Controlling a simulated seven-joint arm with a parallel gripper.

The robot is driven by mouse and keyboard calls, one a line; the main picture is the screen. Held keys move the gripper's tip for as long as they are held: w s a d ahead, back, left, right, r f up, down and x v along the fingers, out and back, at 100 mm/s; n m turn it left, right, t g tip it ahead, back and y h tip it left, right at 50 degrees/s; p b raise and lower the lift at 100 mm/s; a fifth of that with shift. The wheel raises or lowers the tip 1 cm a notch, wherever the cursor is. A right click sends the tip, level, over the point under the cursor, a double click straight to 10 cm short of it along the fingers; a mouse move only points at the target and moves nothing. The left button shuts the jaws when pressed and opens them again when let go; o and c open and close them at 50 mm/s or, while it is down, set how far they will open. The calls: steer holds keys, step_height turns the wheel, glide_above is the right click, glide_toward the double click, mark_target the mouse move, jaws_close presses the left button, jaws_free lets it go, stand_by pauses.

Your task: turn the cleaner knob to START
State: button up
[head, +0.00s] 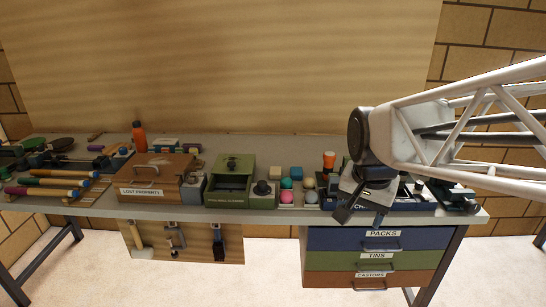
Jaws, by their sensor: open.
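A green box-like unit (232,180), likely the cleaner, stands on the bench left of the middle. A dark round knob (263,188) sits on the smaller green housing at its right side. The unit's front label and any START mark are too small to read. My gripper (360,216) is open and points down over the bench's front edge, well to the right of the knob. Nothing shows between its fingers. My gripper and arm hide part of the bench's right side.
Several coloured balls and blocks (285,184) stand between knob and gripper, with an orange-topped item (329,161) behind. The brown LOST PROPERTY box (158,177) is left of the unit. An orange bottle (139,137) stands farther back. Drawers (340,262) hang below the bench at right.

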steer(key=w+a+m, duration=0.2)
steer(key=w, duration=0.4)
steer(key=w+a+m, duration=0.3)
steer(key=w, duration=0.3)
steer(key=m+g, duration=0.2)
steer(key=m, duration=1)
glide_above(262, 183)
step_height(262, 183, down, 12)
steer(key=shift+s+d+f, duration=0.1)
steer(key=shift+d+f, duration=0.05)
steer(key=shift+f, duration=0.05)
steer(key=shift+w+a+f, duration=0.2)
steer(key=shift+f, duration=0.15)
steer(key=shift+f, duration=3.75)
steer(key=c, duration=0.9)
